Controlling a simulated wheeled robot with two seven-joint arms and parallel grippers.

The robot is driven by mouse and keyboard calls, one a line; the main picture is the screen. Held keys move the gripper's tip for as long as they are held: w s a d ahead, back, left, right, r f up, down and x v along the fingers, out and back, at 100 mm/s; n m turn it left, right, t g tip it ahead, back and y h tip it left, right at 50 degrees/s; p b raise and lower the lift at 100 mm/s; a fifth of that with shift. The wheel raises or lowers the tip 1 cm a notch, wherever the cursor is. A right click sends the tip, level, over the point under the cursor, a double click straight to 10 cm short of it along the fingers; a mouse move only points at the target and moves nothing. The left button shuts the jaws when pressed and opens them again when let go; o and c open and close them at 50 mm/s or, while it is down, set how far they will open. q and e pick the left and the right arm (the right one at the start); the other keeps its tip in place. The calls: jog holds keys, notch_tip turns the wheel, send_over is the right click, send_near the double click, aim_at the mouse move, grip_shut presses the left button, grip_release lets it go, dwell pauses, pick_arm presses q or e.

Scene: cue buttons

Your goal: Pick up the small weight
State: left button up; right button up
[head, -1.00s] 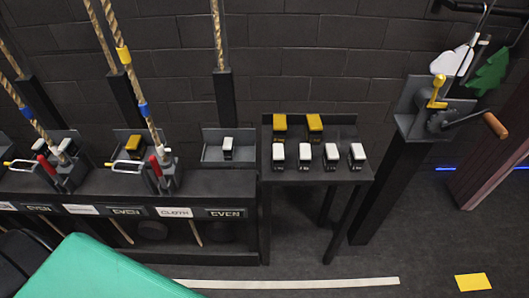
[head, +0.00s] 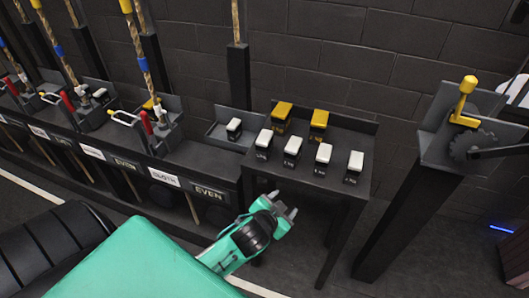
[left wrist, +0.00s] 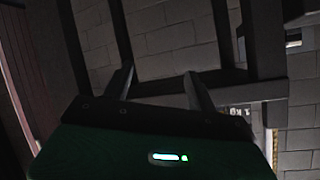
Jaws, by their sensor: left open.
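Several small black weights with white tops stand in a front row on a dark table; one is the leftmost weight (head: 264,141), another the rightmost weight (head: 354,164). Two yellow-topped weights (head: 282,112) stand behind them. One more white-topped weight (head: 234,127) sits in a grey tray to the left. Their labels are too small to read in the head view. My left gripper (head: 283,203) is open and empty, in front of and below the tabletop edge. In the left wrist view its two fingers (left wrist: 159,76) are apart with nothing between them. My right gripper is not in view.
The dark table (head: 345,190) has legs and open space beneath. A rope bench (head: 205,172) stands left of it. A post with a crank and yellow handle (head: 463,98) stands at right. A brick wall is behind.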

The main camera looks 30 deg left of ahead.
pick_arm(q)
jog(key=w+d+r+m+t+h, duration=0.1)
jog(key=d+r+m+t+h, duration=0.15)
jog(key=r, duration=0.55)
jog(key=w+d+r+m+t+h+b, duration=0.1)
jog(key=r+m+t+h, duration=0.15)
jog(key=r, duration=0.55)
jog(key=w+d+r+m+t+h, duration=0.1)
jog(key=w+d+r+t, duration=0.15)
jog(key=r, duration=0.45)
jog(key=s+d+r+m+g+h, duration=0.35)
jog(key=d+m+g+h, duration=0.3)
jog(key=m, duration=0.45)
jog(key=s+d+r+m+g+h, duration=0.2)
jog(key=d+r+m+g+h, duration=0.3)
jog(key=m+h, duration=0.45)
jog(key=m+g+y, duration=0.3)
jog(key=g+y, duration=0.1)
jog(key=y, duration=1.8)
send_near(264, 136)
jog(key=shift+n, duration=0.25)
jog(key=x, duration=0.7)
jog(key=shift+w+d+f, duration=0.1)
jog(key=shift+d, duration=0.05)
jog(key=p+x, duration=0.1)
jog(key=x, duration=0.4)
jog(key=shift+f, duration=0.1)
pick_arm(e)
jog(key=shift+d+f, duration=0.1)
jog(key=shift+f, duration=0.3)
